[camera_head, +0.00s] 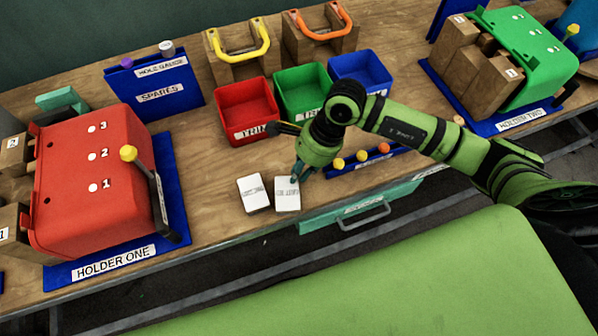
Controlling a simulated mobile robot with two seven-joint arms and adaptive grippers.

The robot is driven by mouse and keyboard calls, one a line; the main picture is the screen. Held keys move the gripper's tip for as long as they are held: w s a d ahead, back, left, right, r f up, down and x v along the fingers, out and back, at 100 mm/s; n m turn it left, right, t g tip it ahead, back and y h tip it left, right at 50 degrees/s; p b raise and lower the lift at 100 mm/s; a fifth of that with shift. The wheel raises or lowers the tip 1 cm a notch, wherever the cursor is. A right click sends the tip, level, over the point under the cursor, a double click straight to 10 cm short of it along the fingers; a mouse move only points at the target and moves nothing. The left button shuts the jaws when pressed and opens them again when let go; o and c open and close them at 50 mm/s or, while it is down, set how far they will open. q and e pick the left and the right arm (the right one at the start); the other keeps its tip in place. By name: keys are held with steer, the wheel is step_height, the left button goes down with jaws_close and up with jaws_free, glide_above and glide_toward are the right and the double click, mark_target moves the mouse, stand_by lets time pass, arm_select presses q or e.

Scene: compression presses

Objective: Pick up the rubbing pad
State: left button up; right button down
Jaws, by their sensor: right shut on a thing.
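Two small white labelled pads lie side by side near the front edge of the wooden table, a left pad (253,195) and a right pad (287,195). Their print is too small to read, so I cannot tell by label which is the rubbing pad. My right gripper (296,178) points down at the far right corner of the right pad, its fingers shut on that pad. The pad appears at or close to table height. The fingertips are small and partly hidden by the wrist. My left gripper is not in view.
Red (247,108), green (303,90) and blue (361,73) bins stand behind my right gripper. Several coloured knobs (362,157) line a blue rack beside it. The red holder (95,180) stands left, the green holder (520,50) far right. Bare table lies left of the pads.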

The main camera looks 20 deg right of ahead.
steer(key=b+v, duration=0.1)
steer(key=v, duration=0.1)
steer(key=shift+s+r, duration=0.15)
steer(key=shift+r, duration=0.15)
steer(key=s+d+r+b, duration=0.4)
steer(key=s+d+r, duration=0.2)
steer(key=d, duration=0.3)
steer(key=shift+r, duration=0.55)
steer(key=shift+c, duration=2)
jaws_free()
